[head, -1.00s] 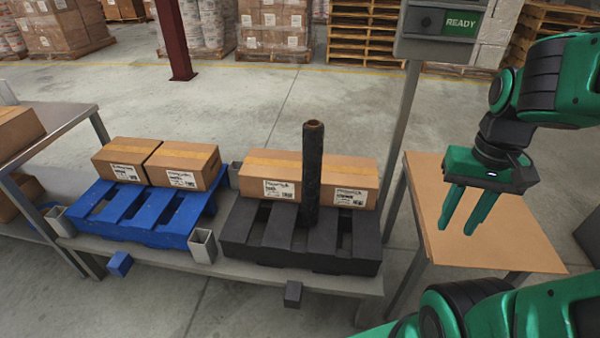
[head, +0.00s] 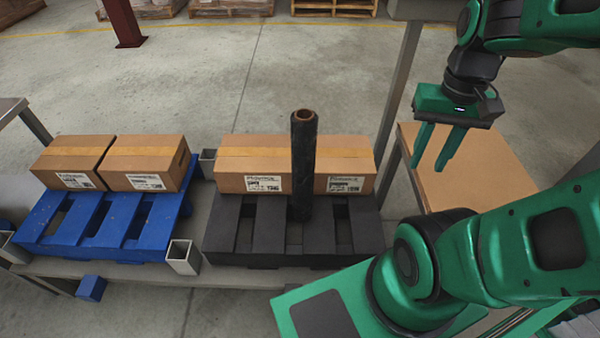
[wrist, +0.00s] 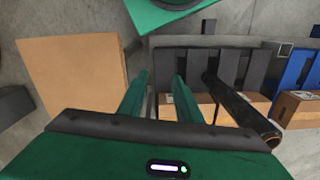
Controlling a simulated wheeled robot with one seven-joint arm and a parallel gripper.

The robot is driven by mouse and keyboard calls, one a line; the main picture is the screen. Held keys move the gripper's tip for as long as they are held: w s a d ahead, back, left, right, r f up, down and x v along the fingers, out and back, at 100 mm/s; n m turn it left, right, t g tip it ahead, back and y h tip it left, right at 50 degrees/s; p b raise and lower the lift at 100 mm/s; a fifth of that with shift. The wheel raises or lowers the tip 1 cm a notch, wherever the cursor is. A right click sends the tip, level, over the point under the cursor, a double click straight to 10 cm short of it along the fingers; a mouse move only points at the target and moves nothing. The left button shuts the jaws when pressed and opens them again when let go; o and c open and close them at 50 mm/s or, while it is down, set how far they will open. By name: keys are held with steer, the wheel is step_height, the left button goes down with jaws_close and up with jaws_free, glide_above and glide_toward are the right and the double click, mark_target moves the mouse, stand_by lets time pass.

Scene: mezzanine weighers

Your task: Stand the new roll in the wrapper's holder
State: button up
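A tall black roll (head: 303,165) with a brown cardboard core stands upright on the black pallet (head: 230,244), in front of the cartons. It also shows in the wrist view (wrist: 240,105), to the right of my fingers. I cannot make out a wrapper's holder for sure.
Cartons (head: 250,165) sit on the black pallet behind the roll. A blue pallet (head: 80,240) with two cartons (head: 150,163) is at left. A grey post (head: 400,95) rises between the roll and my gripper. The brown table (head: 505,180) is bare. Open floor lies behind.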

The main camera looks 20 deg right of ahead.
mark_target(307, 112)
steer(key=shift+o, duration=1.2)
steer(key=o, duration=0.9)
steer(key=shift+w+r+m, duration=0.1)
steer(key=shift+r+m, duration=0.2)
steer(key=shift+r, duration=0.3)
steer(key=shift+c, duration=0.2)
steer(key=w+a+m, duration=0.3)
steer(key=w+a, duration=0.2)
steer(key=w, duration=0.3)
steer(key=w+a+f+m, duration=0.1)
steer(key=w+a+m, duration=0.1)
steer(key=w+a, duration=0.4)
steer(key=w+a+m, duration=0.3)
steer(key=w+a, duration=0.2)
steer(key=w, duration=0.5)
steer(key=shift+a+f+m, duration=0.15)
steer(key=shift+m, duration=0.15)
steer(key=f, duration=0.2)
steer(key=a+f, duration=0.1)
steer(key=f, duration=0.2)
steer(key=shift+a, duration=0.1)
steer(key=shift+s+f, duration=0.15)
steer(key=shift+f, duration=2.9)
